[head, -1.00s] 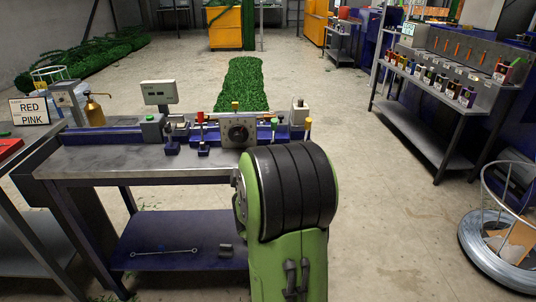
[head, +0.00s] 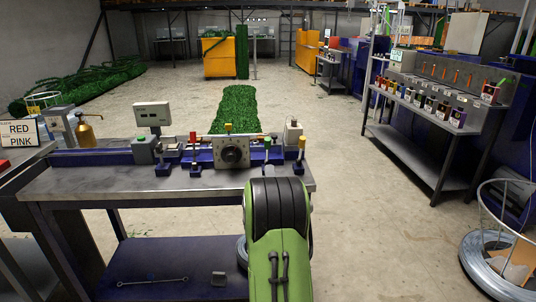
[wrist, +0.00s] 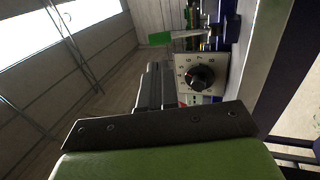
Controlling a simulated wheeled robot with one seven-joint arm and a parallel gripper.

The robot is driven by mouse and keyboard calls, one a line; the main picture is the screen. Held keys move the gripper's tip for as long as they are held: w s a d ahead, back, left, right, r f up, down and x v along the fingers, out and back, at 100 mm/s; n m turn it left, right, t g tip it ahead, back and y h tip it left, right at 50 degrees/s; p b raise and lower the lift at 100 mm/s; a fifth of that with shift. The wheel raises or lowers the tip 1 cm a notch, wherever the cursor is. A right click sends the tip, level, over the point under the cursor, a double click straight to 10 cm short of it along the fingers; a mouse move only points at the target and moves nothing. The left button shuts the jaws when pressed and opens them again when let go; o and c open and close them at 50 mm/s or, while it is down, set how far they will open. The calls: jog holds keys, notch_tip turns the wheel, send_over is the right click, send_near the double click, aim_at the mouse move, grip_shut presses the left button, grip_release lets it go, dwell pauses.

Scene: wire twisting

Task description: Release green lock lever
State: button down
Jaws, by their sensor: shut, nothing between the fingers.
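The green-topped lever (head: 267,143) stands on the fixture on the workbench, just right of the square dial block (head: 231,152). My arm rises in front of the bench below it and hides my gripper in the head view. In the wrist view my gripper (wrist: 153,68) is shut and empty, its dark fingers side by side. The numbered dial (wrist: 201,78) with its black knob appears just right of the fingers.
A red-topped lever (head: 193,137), a yellow-topped one (head: 228,128) and an orange-yellow one (head: 302,142) stand close by. A wire coil (head: 490,270) is on the floor at right. The bench's front strip is bare.

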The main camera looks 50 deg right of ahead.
aim_at(267, 145)
jog(key=p+x, duration=0.4)
jog(key=x, duration=0.3)
jog(key=shift+d+r, duration=0.1)
jog(key=shift+r, duration=0.15)
jog(key=shift+w+d, duration=0.5)
jog(key=shift+r+p, duration=0.2)
jog(key=shift+p, duration=0.45)
